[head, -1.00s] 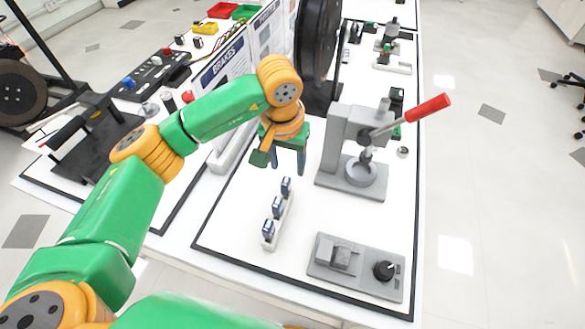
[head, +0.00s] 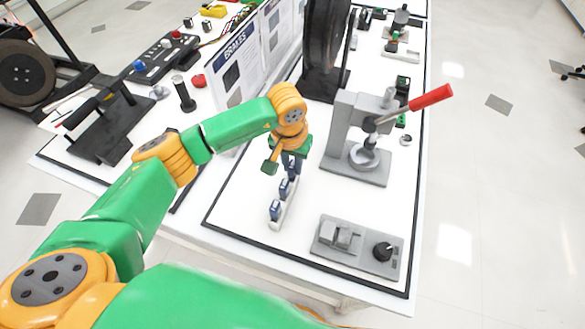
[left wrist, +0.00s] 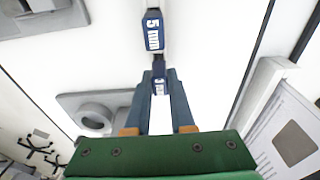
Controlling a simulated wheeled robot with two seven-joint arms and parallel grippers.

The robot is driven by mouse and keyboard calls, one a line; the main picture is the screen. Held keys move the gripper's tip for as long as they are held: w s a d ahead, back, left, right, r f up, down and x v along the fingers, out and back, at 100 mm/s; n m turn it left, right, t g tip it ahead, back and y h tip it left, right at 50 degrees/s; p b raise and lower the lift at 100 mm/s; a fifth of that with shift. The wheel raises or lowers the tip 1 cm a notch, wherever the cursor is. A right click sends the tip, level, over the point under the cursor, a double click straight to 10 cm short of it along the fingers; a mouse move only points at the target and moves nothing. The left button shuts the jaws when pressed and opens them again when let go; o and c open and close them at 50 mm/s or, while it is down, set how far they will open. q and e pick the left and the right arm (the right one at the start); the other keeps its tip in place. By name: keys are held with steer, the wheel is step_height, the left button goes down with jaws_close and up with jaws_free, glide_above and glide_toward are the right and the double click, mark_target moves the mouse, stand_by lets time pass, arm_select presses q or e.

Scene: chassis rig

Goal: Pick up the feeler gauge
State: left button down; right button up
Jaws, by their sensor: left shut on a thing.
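Three small dark blue feeler gauges stand in a row in a narrow pale rack (head: 274,226): the near gauge (head: 275,209), the middle gauge (head: 283,189) and the far gauge (head: 292,172). My left gripper (head: 291,163) reaches down at the far end of the row and is shut on the far gauge. In the left wrist view, the fingertips (left wrist: 159,74) close on both sides of a blue gauge (left wrist: 158,82) whose label is partly hidden. A gauge marked "5 mm" (left wrist: 152,33) stands just beyond it. My right gripper is not in view.
A grey press with a red lever (head: 362,150) stands right of the gripper. A grey box with a black knob (head: 358,246) lies at the near right. A "BRAKES" board (head: 243,62) stands behind left. Bare white table surrounds the rack.

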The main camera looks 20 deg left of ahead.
arm_select(q)
steer(key=shift+w+r+b, duration=0.1)
steer(key=shift+r+b, duration=0.2)
steer(key=r, duration=0.1)
steer(key=r+b, duration=0.1)
steer(key=r, duration=0.1)
steer(key=shift+d, duration=0.35)
steer(key=s+d+r+b, duration=0.3)
steer(key=s+d+r, duration=0.2)
steer(key=d+r, duration=0.4)
steer(key=d, duration=0.3)
steer(key=shift+d+r, duration=0.25)
steer(key=shift+s, duration=0.1)
